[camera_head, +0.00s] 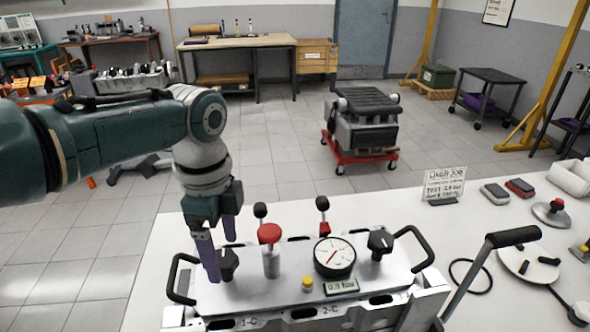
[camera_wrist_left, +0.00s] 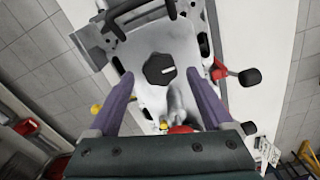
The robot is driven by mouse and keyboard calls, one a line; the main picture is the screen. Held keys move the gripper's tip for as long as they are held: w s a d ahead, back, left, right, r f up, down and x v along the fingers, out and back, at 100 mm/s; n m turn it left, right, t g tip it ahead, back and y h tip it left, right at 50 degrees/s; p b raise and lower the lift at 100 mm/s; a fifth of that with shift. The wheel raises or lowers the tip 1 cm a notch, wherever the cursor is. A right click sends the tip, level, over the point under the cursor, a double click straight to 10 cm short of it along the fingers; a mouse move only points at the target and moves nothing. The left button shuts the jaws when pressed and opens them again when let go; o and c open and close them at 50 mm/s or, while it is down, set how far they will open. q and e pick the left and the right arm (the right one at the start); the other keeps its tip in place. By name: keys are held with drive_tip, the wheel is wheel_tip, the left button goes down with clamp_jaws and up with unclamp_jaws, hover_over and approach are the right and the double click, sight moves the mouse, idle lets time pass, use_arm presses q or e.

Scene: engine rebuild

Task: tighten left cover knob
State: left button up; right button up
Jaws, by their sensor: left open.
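The left cover knob (camera_head: 228,264) is black and faceted, on the left end of the pale cover plate (camera_head: 285,297). My left gripper (camera_head: 221,261) points down at it, open, with one purple finger in front and the other behind. In the left wrist view, the knob (camera_wrist_left: 159,69) with its white mark lies just beyond and between the spread fingertips (camera_wrist_left: 159,80). I see no finger touching it. A similar black knob (camera_head: 380,242) sits at the plate's right end. My right gripper is out of view.
Close to the left knob stands a red-topped post (camera_head: 270,236). A dial gauge (camera_head: 334,257), yellow button (camera_head: 306,284) and small display (camera_head: 341,286) are on the plate. Black side handles (camera_head: 180,280) rise at the ends. A long black-gripped lever (camera_head: 512,237) stands at right.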

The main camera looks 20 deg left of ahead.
sight(225, 261)
use_arm(q)
wheel_tip(225, 261, up, 9)
drive_tip(key=p, duration=0.1)
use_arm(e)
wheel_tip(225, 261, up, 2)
use_arm(q)
drive_tip(key=shift+f, duration=0.15)
drive_tip(key=s+d+f+n+t, duration=0.1)
drive_tip(key=s+d+f+n, duration=0.35)
drive_tip(key=s+d, duration=0.35)
drive_tip(key=s+a+r+n+t, duration=0.1)
drive_tip(key=s+r+n, duration=0.1)
drive_tip(key=s+n, duration=0.3)
drive_tip(key=s+a+r+n+t, duration=0.1)
drive_tip(key=s+r+n, duration=0.2)
drive_tip(key=s, duration=0.5)
wheel_tip(225, 261, up, 28)
drive_tip(key=p, duration=2.8)
drive_tip(key=shift+f+t, duration=0.2)
drive_tip(key=shift+t, duration=0.1)
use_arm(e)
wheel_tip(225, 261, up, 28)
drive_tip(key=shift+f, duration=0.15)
use_arm(q)
drive_tip(key=shift+a, duration=0.1)
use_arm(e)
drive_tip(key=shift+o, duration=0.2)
